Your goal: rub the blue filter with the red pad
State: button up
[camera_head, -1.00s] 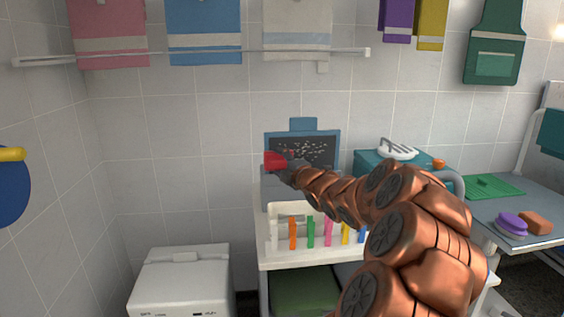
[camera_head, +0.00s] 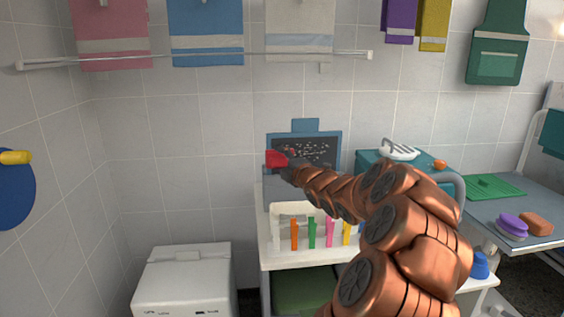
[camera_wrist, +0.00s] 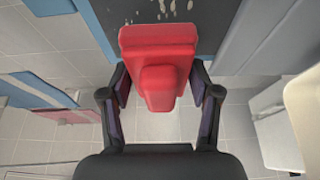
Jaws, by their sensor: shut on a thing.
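The blue filter (camera_head: 322,134) is an upright panel with a blue frame and a dark face scattered with pale specks, standing at the back of the white stand. My gripper (camera_head: 287,163) is shut on the red pad (camera_head: 275,159), in front of the filter's left part. In the wrist view the red pad (camera_wrist: 158,45) sits between the two fingers of my gripper (camera_wrist: 158,88), held by its block-like grip. The filter's dark face (camera_wrist: 207,25) lies just beyond the pad, with a few specks by its far edge. Whether pad and face touch is hard to tell.
A white rack (camera_head: 290,211) with several coloured clips stands below the filter. A teal box (camera_head: 366,163) with a white brush-like item (camera_head: 398,150) is to the right. A grey table (camera_head: 480,210) holds purple and orange pads. A white bin (camera_head: 185,282) stands lower left.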

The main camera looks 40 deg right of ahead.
aim_at(327, 152)
jog(key=shift+w+d+p, duration=0.6)
jog(key=shift+w+d, duration=0.25)
jog(key=shift+w, duration=0.3)
dwell(0.7)
jog(key=shift+s+d+p, duration=0.75)
jog(key=shift+s+d, duration=0.4)
jog(key=shift+d, duration=0.2)
jog(key=shift+s+d+p, duration=0.75)
jog(key=shift+s+d, duration=0.55)
jog(key=shift+d, duration=0.5)
jog(key=shift+s+d+p, duration=0.8)
jog(key=shift+s+d, duration=0.55)
jog(key=shift+d, duration=0.45)
jog(key=shift+s+d+p, duration=0.75)
jog(key=shift+s+d, duration=0.55)
jog(key=shift+d, duration=0.5)
jog(key=shift+w, duration=0.1)
